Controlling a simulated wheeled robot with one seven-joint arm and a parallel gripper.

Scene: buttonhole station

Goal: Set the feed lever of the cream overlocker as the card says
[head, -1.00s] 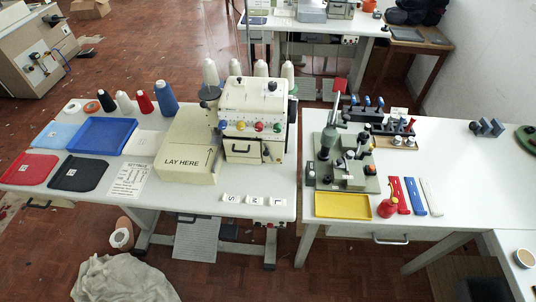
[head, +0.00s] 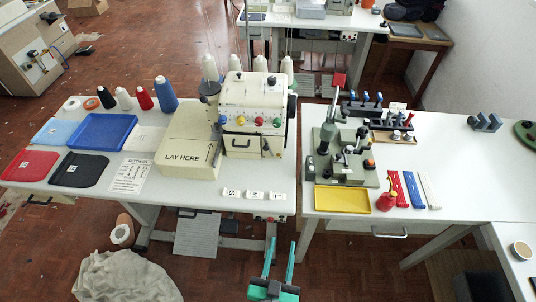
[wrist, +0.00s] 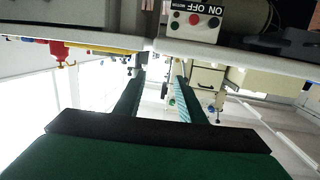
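The cream overlocker (head: 252,100) stands at the back of the left table in the head view, with coloured dials on its front. A dark handle and a dark knob show on it, but I cannot tell which part is the feed lever or how it is set. A white printed card (head: 130,175) lies left of the machine; its lines are too small to read. My gripper (head: 281,243) is open and empty, in front of and below the table's front edge, well short of the overlocker. Its two fingers also show apart in the wrist view (wrist: 158,72).
A cream extension marked LAY HERE (head: 188,155) adjoins the machine. Small tiles S, M and L (head: 254,194) lie near the front edge. A motor ON/OFF switch box (wrist: 195,20) shows in the wrist view. The right table holds a green press (head: 340,155) and a yellow tray (head: 342,200).

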